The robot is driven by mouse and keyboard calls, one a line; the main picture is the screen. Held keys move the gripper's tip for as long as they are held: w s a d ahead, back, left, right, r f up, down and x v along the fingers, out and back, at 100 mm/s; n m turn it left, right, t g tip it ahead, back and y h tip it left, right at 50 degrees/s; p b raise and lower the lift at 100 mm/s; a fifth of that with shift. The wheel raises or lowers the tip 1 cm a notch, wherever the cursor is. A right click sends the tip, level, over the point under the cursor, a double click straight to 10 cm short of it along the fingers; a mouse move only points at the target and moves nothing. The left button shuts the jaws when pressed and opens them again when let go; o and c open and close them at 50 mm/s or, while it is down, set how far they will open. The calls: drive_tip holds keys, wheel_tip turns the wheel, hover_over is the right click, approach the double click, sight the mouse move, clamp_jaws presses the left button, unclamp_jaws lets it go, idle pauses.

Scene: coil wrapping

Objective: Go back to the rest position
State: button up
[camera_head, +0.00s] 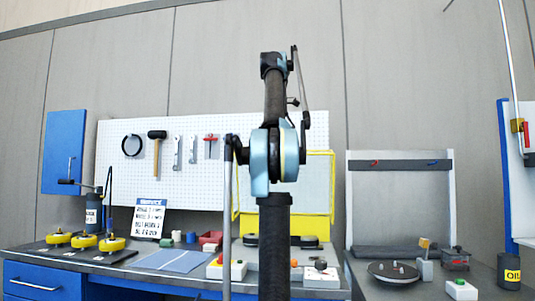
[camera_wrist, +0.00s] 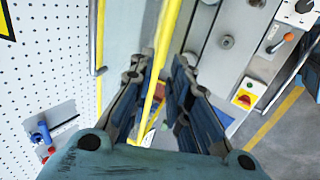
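In the wrist view my gripper (camera_wrist: 160,66) has its two dark fingers apart, with nothing held between them. Behind the gap runs a yellow bar, part of the yellow frame (camera_head: 333,185) that stands on the bench in the head view. I cannot tell how far the bar is from the fingertips. In the head view my arm rises in the middle of the picture and bends at the top. The gripper itself cannot be made out there, and the arm hides part of the yellow frame.
A blue workbench (camera_head: 40,282) holds yellow-based stands (camera_head: 84,241), a blue mat (camera_head: 172,261), small coloured blocks and button boxes (camera_head: 320,277). A white pegboard (camera_head: 180,205) with tools stands behind. At right are a dark turntable (camera_head: 393,272) and an oil can (camera_head: 509,271).

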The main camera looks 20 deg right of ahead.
drive_tip(key=s+a+f+m+g+y, duration=0.1)
drive_tip(key=s+a+f+m, duration=0.3)
drive_tip(key=s+f, duration=0.7)
drive_tip(key=s+a+f+m+g+y, duration=0.1)
drive_tip(key=s+a+f+m, duration=0.3)
drive_tip(key=f, duration=3)
drive_tip(key=s+a+f+m+g+y, duration=0.1)
drive_tip(key=s+a+f+m, duration=0.3)
drive_tip(key=s+a+f, duration=0.7)
drive_tip(key=s+f, duration=0.7)
drive_tip(key=f, duration=0.5)
drive_tip(key=shift+s+a+g, duration=0.15)
drive_tip(key=shift+s+g, duration=0.15)
drive_tip(key=shift+r, duration=0.1)
drive_tip(key=shift+w+f, duration=0.2)
drive_tip(key=shift+w, duration=0.3)
